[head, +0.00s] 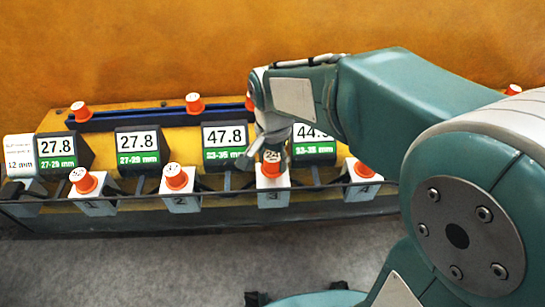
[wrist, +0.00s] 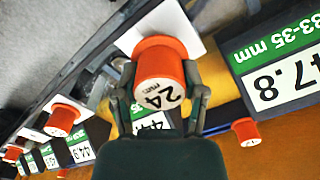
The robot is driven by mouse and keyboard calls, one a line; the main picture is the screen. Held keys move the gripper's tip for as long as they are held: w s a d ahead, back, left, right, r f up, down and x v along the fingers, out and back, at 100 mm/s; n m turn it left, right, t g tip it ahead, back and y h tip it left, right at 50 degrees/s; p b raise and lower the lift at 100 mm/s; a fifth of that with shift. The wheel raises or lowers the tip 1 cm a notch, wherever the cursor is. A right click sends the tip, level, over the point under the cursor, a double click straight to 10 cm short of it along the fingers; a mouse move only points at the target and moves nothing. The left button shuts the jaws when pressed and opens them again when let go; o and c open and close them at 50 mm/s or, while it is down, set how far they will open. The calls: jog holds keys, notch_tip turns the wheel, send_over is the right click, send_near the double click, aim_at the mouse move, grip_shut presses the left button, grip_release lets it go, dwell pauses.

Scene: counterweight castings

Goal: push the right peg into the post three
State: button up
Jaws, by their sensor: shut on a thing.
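An orange peg (head: 270,171) with a white top stands over the white post three (head: 273,197) in the head view. In the wrist view the same peg (wrist: 160,58) shows "24 mm" on its top, with a white post face (wrist: 172,18) behind it. My gripper (head: 272,152) comes down on this peg from above; in the wrist view my gripper (wrist: 160,80) has one finger on each side of it. It is shut on the peg. The peg's lower end is hidden, so how deep it sits in the post cannot be told.
Post one (head: 95,205), post two (head: 180,203) and post four (head: 362,194) also carry orange pegs. Displays (head: 138,142) stand behind the posts. More orange pegs (head: 195,103) stand along the blue back rail (head: 140,117). A thin dark bar runs along the front.

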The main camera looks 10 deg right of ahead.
aim_at(273, 155)
jog(key=shift+f, duration=1.35)
jog(key=o, duration=1.2)
jog(key=shift+r, duration=0.1)
notch_tip(273, 155, up, 12)
jog(key=shift+f, duration=0.15)
jog(key=s+d+n+t, duration=0.2)
jog(key=s+d, duration=0.1)
jog(key=s, duration=0.1)
jog(key=s+d+n+t, duration=0.1)
jog(key=s+d+n, duration=0.1)
jog(key=s+d, duration=0.2)
jog(key=s+d+f+n+t, duration=0.1)
jog(key=s+d+n+t, duration=0.1)
jog(key=s+d+n, duration=0.1)
jog(key=shift+s+d+t, duration=0.3)
jog(key=shift+s, duration=0.5)
